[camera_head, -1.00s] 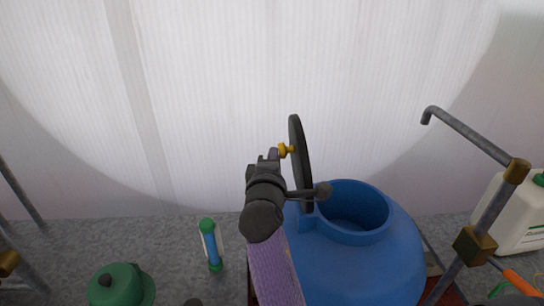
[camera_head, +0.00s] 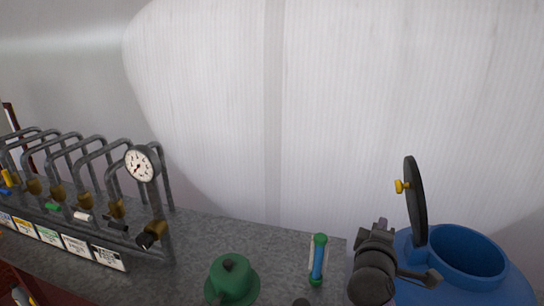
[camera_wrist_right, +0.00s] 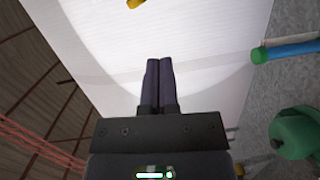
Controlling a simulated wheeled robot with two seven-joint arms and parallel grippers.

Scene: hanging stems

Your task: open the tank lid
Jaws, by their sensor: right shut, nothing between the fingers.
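The blue tank (camera_head: 462,292) stands at the lower right of the head view, its round mouth uncovered. Its dark lid (camera_head: 417,203) stands nearly upright on edge at the left of the mouth. A yellow knob (camera_head: 401,186) sticks out of the lid's left face; a yellow piece that looks like it (camera_wrist_right: 135,4) shows at the top of the right wrist view. My right gripper (camera_head: 381,224) is left of the lid and below the knob, apart from both. In the right wrist view its two dark fingers (camera_wrist_right: 159,62) are together and empty. My left gripper is out of view.
A green domed object (camera_head: 232,280) and a blue tube with green ends (camera_head: 318,262) sit on the grey counter (camera_head: 200,238) left of the tank. A pipe rack with a gauge (camera_head: 141,165) fills the left side.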

